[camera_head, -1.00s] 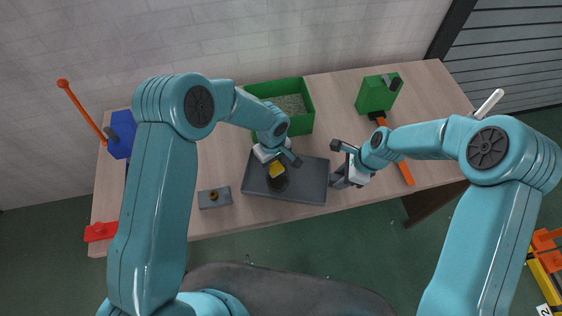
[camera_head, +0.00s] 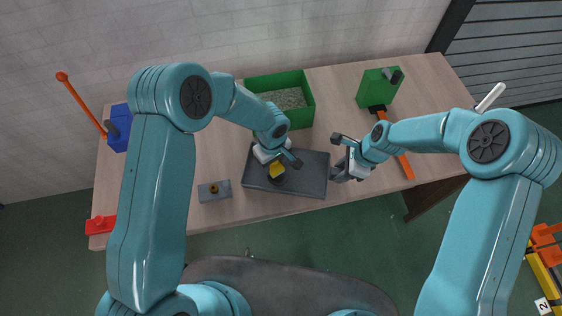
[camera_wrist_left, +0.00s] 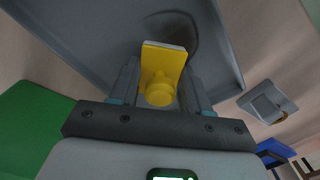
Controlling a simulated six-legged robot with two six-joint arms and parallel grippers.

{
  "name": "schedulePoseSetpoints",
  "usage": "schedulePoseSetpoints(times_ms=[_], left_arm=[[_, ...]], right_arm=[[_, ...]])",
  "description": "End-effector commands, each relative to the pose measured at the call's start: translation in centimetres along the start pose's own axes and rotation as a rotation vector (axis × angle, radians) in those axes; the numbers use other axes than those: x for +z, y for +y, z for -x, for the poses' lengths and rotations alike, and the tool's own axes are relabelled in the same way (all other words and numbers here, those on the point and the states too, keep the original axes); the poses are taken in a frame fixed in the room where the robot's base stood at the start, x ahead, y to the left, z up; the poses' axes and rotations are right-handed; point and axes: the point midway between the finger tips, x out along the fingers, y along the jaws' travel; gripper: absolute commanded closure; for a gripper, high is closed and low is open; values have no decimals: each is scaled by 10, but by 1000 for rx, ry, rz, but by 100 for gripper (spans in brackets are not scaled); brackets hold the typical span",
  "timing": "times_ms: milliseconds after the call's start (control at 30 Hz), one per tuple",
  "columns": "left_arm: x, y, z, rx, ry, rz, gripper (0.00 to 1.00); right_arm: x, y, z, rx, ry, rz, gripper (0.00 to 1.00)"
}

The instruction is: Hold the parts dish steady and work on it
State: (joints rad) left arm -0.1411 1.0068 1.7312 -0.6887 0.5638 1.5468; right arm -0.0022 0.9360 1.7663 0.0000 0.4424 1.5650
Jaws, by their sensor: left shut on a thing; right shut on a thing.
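The parts dish (camera_head: 308,182) is a dark grey shallow tray lying on the wooden table near its front edge. My left gripper (camera_head: 279,169) is over the dish, shut on a yellow part (camera_head: 277,171). In the left wrist view the yellow part (camera_wrist_left: 162,62) has a flat plate and a round knob, between the two fingers (camera_wrist_left: 160,88). A dark round patch or shadow lies beneath it in the dish. My right gripper (camera_head: 338,159) is shut at the dish's right edge; its contact with the rim is too small to see clearly.
A green bin (camera_head: 312,100) with grainy contents stands behind the dish. A grey block with a brass ring (camera_head: 214,190) lies left of it. A blue block (camera_head: 116,128), a red part (camera_head: 100,225), a green block (camera_head: 376,88) and an orange bar (camera_head: 405,165) lie farther out.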

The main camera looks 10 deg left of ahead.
Motion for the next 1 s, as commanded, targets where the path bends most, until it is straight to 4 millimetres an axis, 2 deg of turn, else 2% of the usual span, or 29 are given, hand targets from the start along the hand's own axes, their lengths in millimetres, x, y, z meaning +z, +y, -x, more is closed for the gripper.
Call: schedulePoseSetpoints(times_ms=[33,433,667,1000], left_arm=[[-2,-3,0,-1,-1,0,82],[26,24,0,-2,-1,-3,82],[41,7,0,-2,-1,-3,82],[17,-15,0,-2,-1,2,82]], right_arm=[[0,-1,0,-2,0,-1,100],[0,0,0,-1,0,-1,100],[0,0,0,-1,0,-1,100],[0,0,0,-2,0,-1,100]])
